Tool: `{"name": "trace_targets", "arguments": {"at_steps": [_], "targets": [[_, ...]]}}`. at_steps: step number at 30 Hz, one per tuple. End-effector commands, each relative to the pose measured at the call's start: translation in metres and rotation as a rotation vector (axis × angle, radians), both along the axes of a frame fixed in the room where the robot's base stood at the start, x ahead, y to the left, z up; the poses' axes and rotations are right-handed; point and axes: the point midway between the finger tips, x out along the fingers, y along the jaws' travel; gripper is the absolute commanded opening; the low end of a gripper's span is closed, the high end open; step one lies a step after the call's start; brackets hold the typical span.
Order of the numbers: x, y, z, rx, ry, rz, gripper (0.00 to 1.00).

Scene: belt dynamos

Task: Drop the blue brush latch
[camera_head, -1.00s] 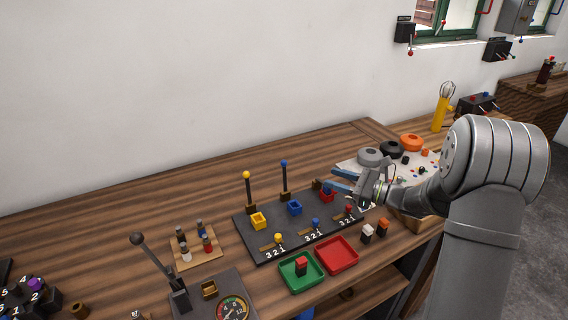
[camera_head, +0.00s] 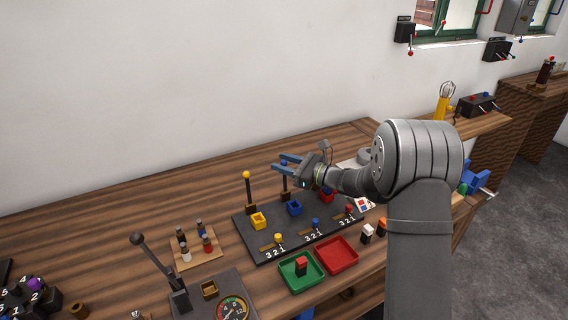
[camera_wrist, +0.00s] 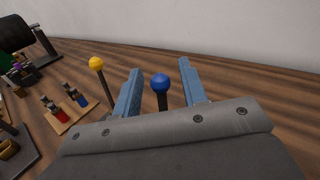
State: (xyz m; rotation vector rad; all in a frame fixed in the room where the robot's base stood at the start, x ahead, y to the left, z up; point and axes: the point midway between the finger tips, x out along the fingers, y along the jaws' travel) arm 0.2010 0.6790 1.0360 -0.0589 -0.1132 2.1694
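The blue brush latch is an upright dark lever with a blue ball knob (camera_wrist: 160,82) on top; in the head view its knob (camera_head: 284,163) shows at my fingers and its shaft (camera_head: 285,182) stands on the black panel (camera_head: 270,246). My gripper (camera_head: 278,163) has blue fingers and is open around the blue knob. In the wrist view the fingers (camera_wrist: 160,84) stand on either side of the knob with gaps, not touching it. The yellow-knobbed lever (camera_wrist: 97,64) stands upright to the left.
The panel carries a yellow box (camera_head: 258,221), a blue box (camera_head: 294,208) and small sliders marked 3 2 1. Green (camera_head: 290,282) and red (camera_head: 343,268) trays lie in front. A small rack (camera_head: 194,251) and a dark lever (camera_head: 138,240) stand left.

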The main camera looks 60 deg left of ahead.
Motion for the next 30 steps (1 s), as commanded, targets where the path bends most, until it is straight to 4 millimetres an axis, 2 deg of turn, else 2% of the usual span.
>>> {"name": "trace_targets", "arguments": {"at_steps": [8,14,23,30], "targets": [[-0.001,0.001,0.0,0.0,0.0,0.0,0.39],[-0.001,0.001,0.0,-0.001,-0.001,0.0,0.0],[0.0,0.0,0.0,-0.001,-0.001,0.0,0.0],[0.0,-0.01,0.0,-0.001,-0.002,0.0,0.0]]}}
